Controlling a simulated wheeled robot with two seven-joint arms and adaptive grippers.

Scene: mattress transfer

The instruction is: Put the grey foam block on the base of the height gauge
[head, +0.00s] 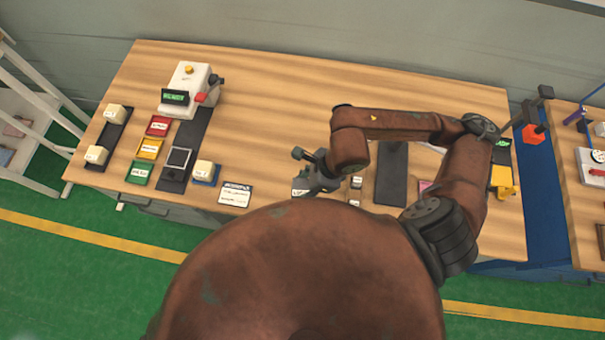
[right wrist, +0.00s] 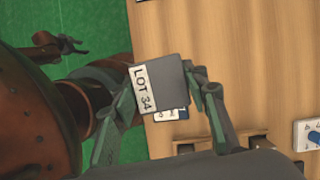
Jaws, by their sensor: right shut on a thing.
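The grey foam block (right wrist: 170,82), with a white "LOT 34" label, sits between the fingers of my right gripper (right wrist: 162,100) in the right wrist view. The gripper is shut on it. In the head view my right gripper (head: 312,172) is near the table's front edge, and the block is hard to make out there. I cannot clearly identify the height gauge. A dark flat plate (head: 392,180) lies right of the gripper, partly behind my right arm. My left gripper (right wrist: 62,44) shows small over the green floor in the right wrist view; its opening is unclear.
On the wooden table (head: 275,90), a white device (head: 188,88) with a green display stands at the left, near coloured blocks and trays. A white card (head: 236,193) lies at the front edge. A yellow object (head: 502,180) is at the right. The table's back middle is clear.

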